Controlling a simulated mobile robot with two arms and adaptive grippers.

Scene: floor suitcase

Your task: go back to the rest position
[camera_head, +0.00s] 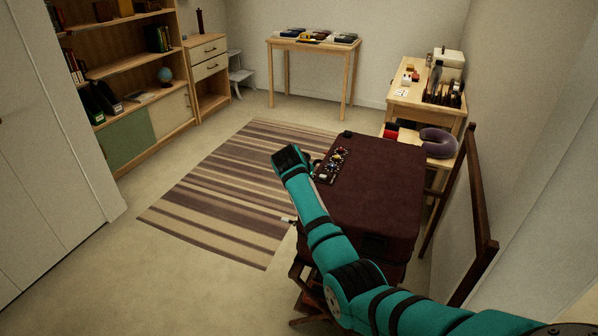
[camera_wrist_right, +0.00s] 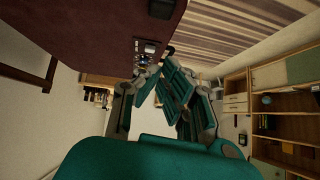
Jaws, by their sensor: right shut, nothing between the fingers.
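My right arm comes in from the lower right in the head view and crosses in front of a closed dark maroon suitcase (camera_head: 385,185). Its wrist end is beside the suitcase's left edge; the gripper is mostly hidden behind it there. In the right wrist view my right gripper (camera_wrist_right: 160,82) is shut and empty, with the suitcase (camera_wrist_right: 75,30) at the upper left. A strip with small round dials (camera_head: 332,164) lies along the suitcase's left edge, close to the wrist. My left gripper is not in view.
The suitcase rests on a wooden folding stand. A wooden chair or rack frame (camera_head: 478,215) stands right of it. A striped rug (camera_head: 215,195) and open floor lie left. A bookcase (camera_head: 120,59) lines the left wall.

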